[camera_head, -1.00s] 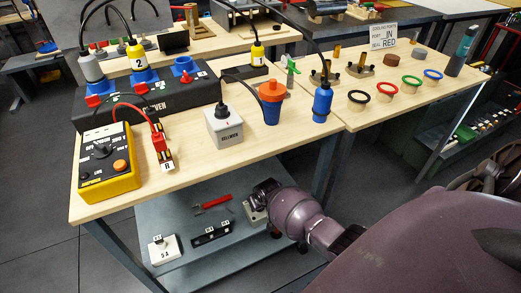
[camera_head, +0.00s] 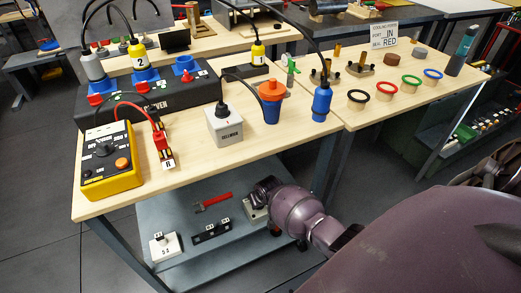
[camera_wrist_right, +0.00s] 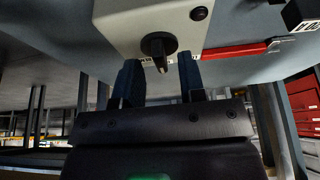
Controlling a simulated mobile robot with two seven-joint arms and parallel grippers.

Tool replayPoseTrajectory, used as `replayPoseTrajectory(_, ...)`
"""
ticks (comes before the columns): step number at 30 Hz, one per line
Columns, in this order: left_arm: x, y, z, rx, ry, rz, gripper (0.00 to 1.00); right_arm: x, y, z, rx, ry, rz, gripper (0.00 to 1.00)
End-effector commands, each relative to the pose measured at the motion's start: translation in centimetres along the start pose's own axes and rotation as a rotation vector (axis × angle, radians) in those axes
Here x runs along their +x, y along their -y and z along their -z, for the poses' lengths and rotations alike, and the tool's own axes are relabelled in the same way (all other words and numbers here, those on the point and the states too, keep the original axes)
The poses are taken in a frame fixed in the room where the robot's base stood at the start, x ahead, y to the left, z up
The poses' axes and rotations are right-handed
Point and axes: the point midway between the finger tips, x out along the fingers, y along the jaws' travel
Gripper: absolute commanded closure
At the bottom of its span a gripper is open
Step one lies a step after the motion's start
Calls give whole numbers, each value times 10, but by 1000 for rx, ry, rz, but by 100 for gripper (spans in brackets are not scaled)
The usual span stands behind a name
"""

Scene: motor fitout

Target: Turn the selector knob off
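A pale box (camera_head: 251,215) sits on the lower shelf, partly hidden behind my right gripper. In the right wrist view the same pale box (camera_wrist_right: 130,22) carries a black knob (camera_wrist_right: 158,47) on its face. My right gripper (camera_wrist_right: 160,72) is open, with its two dark fingers apart below and on either side of the knob; I cannot tell whether they touch it. In the head view my right gripper (camera_head: 262,193) is at the box. A yellow meter (camera_head: 110,165) on the tabletop has a large black dial (camera_head: 104,149). My left gripper is not in view.
A red-handled tool (camera_head: 213,202), a black switch strip (camera_head: 211,233) and a white socket box (camera_head: 165,246) lie on the lower shelf (camera_head: 190,270). The tabletop (camera_head: 210,175) above holds cables, a white box (camera_head: 224,125) and blue bottles. A table leg (camera_head: 330,165) stands behind my right arm.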

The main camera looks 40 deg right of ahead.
Motion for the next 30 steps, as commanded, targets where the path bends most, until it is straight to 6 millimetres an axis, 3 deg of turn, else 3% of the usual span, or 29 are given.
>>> replayPoseTrajectory(1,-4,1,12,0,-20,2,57,-16,1,8,1,-13,3,63)
replayPoseTrajectory(6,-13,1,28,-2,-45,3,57,-49,2,10,2,-17,5,63)
replayPoseTrajectory(12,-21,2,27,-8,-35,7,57,-79,1,7,1,-12,3,63)
replayPoseTrajectory(19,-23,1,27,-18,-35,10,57,-95,1,3,-1,-6,1,63)
replayPoseTrajectory(30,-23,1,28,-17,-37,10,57,-95,0,1,0,-3,1,63)
